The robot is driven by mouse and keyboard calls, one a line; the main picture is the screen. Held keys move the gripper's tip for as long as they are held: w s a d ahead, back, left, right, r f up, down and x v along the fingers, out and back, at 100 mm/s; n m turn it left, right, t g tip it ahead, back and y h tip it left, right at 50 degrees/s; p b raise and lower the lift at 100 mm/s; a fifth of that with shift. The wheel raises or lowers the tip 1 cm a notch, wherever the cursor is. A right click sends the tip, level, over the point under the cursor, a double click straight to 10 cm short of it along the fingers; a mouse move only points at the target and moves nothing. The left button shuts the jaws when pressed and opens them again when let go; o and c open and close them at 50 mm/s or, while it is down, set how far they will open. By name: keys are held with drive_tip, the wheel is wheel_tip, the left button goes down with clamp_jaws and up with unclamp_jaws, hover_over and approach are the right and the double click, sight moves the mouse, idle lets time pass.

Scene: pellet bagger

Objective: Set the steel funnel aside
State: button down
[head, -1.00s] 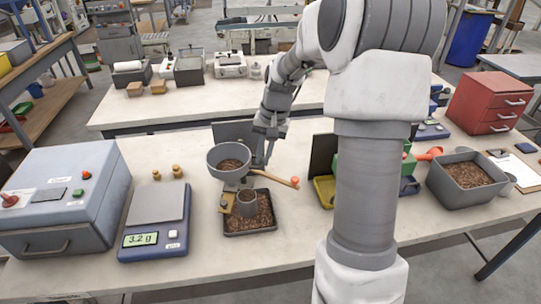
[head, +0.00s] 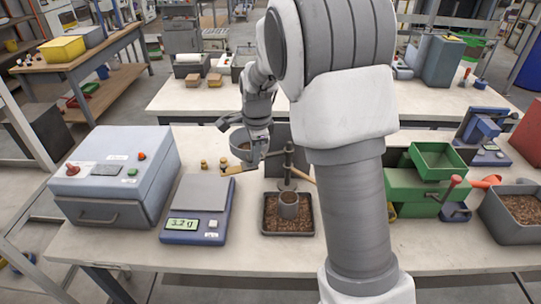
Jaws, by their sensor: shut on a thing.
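The fingertips' contact is mostly hidden. I cannot tell whether the funnel's lower end touches the table.
A grey cup (head: 289,208) stands in a black tray (head: 264,229) of pellets. The scale (head: 190,230) reads 3.2 g, with two brass weights (head: 222,163) behind it. A grey machine box (head: 115,165) stands left. Green containers (head: 420,185) stand right.

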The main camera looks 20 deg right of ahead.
drive_tip(key=w+a+m, duration=0.1)
drive_tip(key=w+a+m+p, duration=0.1)
drive_tip(key=w, duration=0.1)
drive_tip(key=shift+w+a+r+m, duration=0.1)
drive_tip(key=shift+w+m, duration=0.1)
drive_tip(key=shift+m, duration=0.1)
drive_tip(key=shift+w+a+m+h+p, duration=0.3)
drive_tip(key=shift+w+m+p, duration=0.1)
drive_tip(key=shift+w+m, duration=0.25)
drive_tip(key=shift+w, duration=0.1)
drive_tip(key=c, duration=1.2)
unclamp_jaws()
wheel_tip(320, 180, up, 17)
hover_over(246, 154)
drive_tip(key=s+a, duration=0.2)
drive_tip(key=shift+d+b, duration=0.2)
drive_tip(key=shift+b, duration=0.2)
